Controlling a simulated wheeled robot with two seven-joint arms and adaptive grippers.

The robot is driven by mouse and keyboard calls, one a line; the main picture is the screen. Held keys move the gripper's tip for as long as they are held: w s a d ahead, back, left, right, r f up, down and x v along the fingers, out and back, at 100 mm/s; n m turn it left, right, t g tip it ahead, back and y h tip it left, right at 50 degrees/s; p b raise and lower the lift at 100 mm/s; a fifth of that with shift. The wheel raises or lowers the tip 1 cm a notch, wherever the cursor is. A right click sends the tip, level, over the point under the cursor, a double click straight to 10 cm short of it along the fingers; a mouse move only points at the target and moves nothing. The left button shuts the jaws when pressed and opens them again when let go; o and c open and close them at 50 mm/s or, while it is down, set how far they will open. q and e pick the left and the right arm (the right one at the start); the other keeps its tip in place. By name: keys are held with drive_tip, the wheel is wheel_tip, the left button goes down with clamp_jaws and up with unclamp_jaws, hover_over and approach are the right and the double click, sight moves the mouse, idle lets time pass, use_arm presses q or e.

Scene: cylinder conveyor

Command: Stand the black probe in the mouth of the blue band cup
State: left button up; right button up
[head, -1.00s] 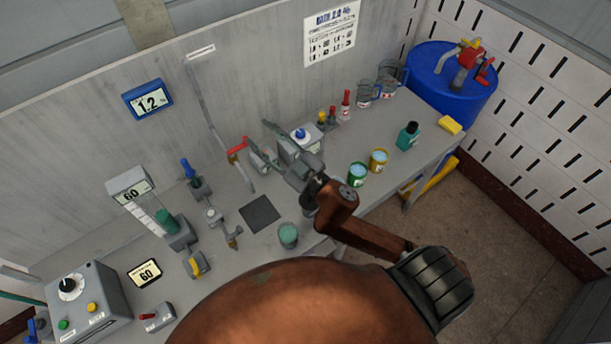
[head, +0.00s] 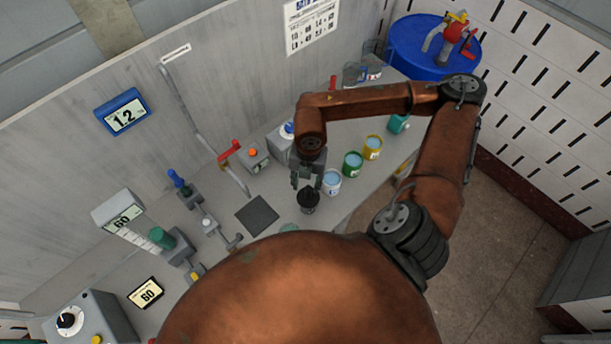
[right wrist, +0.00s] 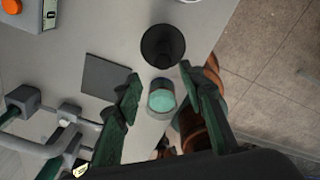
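The black probe (head: 309,201) stands upright in a dark round holder or base near the counter's front edge; the two are hard to tell apart. In the right wrist view it (right wrist: 163,45) is beyond the fingertips. The blue band cup (head: 332,184), pale with light blue contents, stands just right of the probe. Part of its rim (right wrist: 188,12) shows at the top of the right wrist view. My right gripper (head: 306,183) points down just above the probe. In the wrist view its fingers (right wrist: 160,72) are apart with nothing between them. My left gripper is out of view.
A green cup (head: 353,164) and a yellow cup (head: 373,147) stand further right. A clear cup of teal liquid (right wrist: 161,100) is near the counter edge, mostly hidden in the head view. A dark square mat (head: 257,215) lies left of the probe, with valves and pipes beyond.

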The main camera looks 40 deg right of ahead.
sight(308, 192)
drive_tip(key=shift+w+d+h, duration=0.2)
drive_tip(key=shift+d+h, duration=0.1)
drive_tip(key=shift+d, duration=0.3)
drive_tip(key=shift+d+f, duration=0.1)
drive_tip(key=shift+f, duration=0.15)
drive_tip(key=shift+f+p, duration=0.65)
drive_tip(key=shift+f, duration=2.95)
drive_tip(key=shift+c, duration=0.4)
clamp_jaws()
